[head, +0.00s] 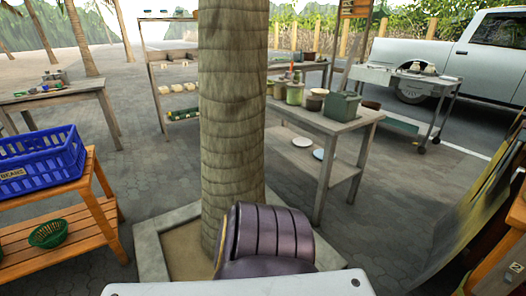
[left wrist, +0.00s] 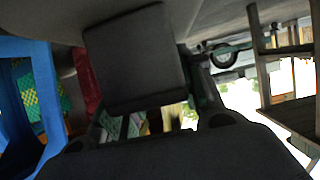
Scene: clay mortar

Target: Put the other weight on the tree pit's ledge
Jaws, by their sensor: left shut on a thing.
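The tree pit's pale stone ledge (head: 152,256) frames bare soil around the foot of a thick palm trunk (head: 232,120) in the head view. Its left side and part of its right side show; a dark purple ribbed shape and my body hide the front. I see no weight on the visible parts. In the left wrist view my left gripper (left wrist: 152,112) is shut on a dark grey, square-faced block, apparently the weight (left wrist: 136,55). The left gripper does not show clearly in the head view. My right gripper is in neither view.
A wooden stand with a blue crate (head: 40,163) is at the left. A grey table (head: 325,118) with pots and a green box stands right of the trunk. A trolley (head: 418,85) and a truck are behind. Paving right of the pit is open.

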